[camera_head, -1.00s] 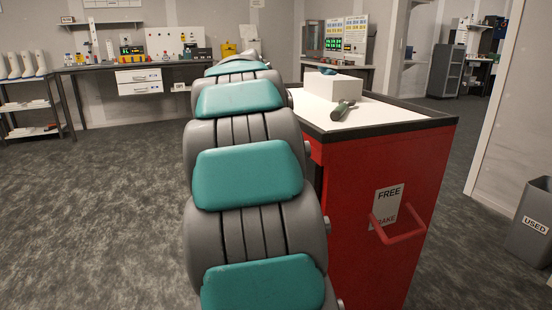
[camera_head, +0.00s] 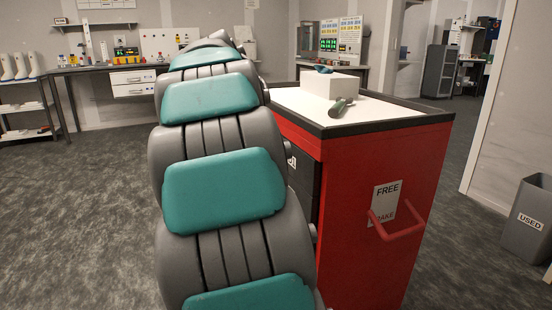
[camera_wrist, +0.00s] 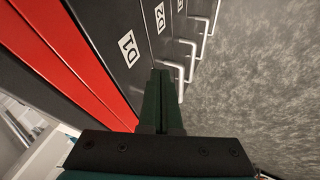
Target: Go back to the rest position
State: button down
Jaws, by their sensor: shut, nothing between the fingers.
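My gripper (camera_wrist: 162,88) shows in the wrist view, its dark green fingers together with nothing between them. It points along the dark drawer fronts of the red cart, close to the drawer labelled D1 (camera_wrist: 127,47). How far the fingertips are from the fronts I cannot tell. In the head view my teal and grey arm rises in front of the camera and bends away to the far end. The gripper itself is hidden there.
Drawer handles (camera_wrist: 190,60) stick out. A grey bin (camera_head: 529,215) is at the right. Floor at left (camera_head: 75,220) is clear.

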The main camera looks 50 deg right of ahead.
jog(key=v, duration=0.7)
jog(key=shift+w+a+f, duration=0.1)
jog(key=shift+w, duration=0.05)
jog(key=s+a+f+n+y, duration=0.2)
jog(key=a+f, duration=0.6)
jog(key=a, duration=0.2)
jog(key=s+a+f+n+y, duration=0.2)
jog(key=a+f, duration=0.5)
jog(key=a, duration=0.4)
jog(key=s+a+f+n+g+y, duration=0.2)
jog(key=s+a+f+n+y, duration=0.1)
jog(key=s+a+f, duration=1.1)
jog(key=s+a, duration=0.2)
jog(key=a, duration=0.1)
jog(key=shift+s+f+n+g, duration=0.25)
jog(key=shift+n+g, duration=0.05)
jog(key=shift+g, duration=0.1)
